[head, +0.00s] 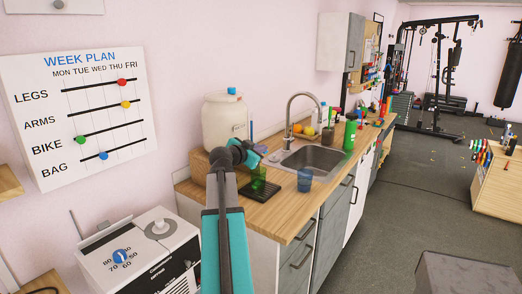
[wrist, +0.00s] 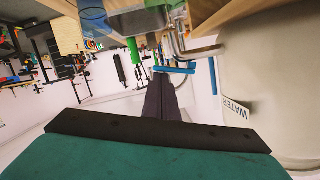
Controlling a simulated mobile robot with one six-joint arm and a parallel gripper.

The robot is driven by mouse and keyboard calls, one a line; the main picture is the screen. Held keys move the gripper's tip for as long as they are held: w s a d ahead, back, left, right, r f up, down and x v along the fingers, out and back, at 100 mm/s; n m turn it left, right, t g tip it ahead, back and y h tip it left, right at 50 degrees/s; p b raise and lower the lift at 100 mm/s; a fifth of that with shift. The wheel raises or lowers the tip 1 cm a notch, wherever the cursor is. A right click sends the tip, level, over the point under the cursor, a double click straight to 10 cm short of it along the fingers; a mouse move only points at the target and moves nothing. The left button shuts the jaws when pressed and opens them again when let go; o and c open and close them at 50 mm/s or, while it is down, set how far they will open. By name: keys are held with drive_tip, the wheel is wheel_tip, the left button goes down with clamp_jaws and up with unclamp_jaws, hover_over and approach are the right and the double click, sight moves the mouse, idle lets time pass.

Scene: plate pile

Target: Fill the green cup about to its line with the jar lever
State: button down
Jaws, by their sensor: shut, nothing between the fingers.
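The white jar (head: 224,118) with a blue lid stands on a wooden block at the back left of the counter. It fills the right of the wrist view, with its WATER label (wrist: 237,107) upside down. Its thin blue lever (head: 251,130) stands upright at the tap and shows in the wrist view (wrist: 213,76). The green cup (head: 258,179) is on a black tray below the tap; I cannot tell its water level or line. My gripper (head: 262,149) is shut and empty above the cup. Its fingertips (wrist: 173,70) are beside the lever, seemingly apart from it.
A blue glass (head: 305,180) stands right of the tray, near the counter's front edge. The sink (head: 314,158) and tall faucet (head: 290,115) are behind it. A green bottle (head: 350,135) and fruit are farther along. A white appliance (head: 145,255) is at lower left.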

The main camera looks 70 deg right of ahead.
idle(0.4)
drive_tip(key=a+r+b, duration=0.1)
drive_tip(key=a+r, duration=0.5)
drive_tip(key=a, duration=0.4)
drive_tip(key=shift+w+b, duration=0.25)
drive_tip(key=shift+b, duration=0.05)
idle(0.5)
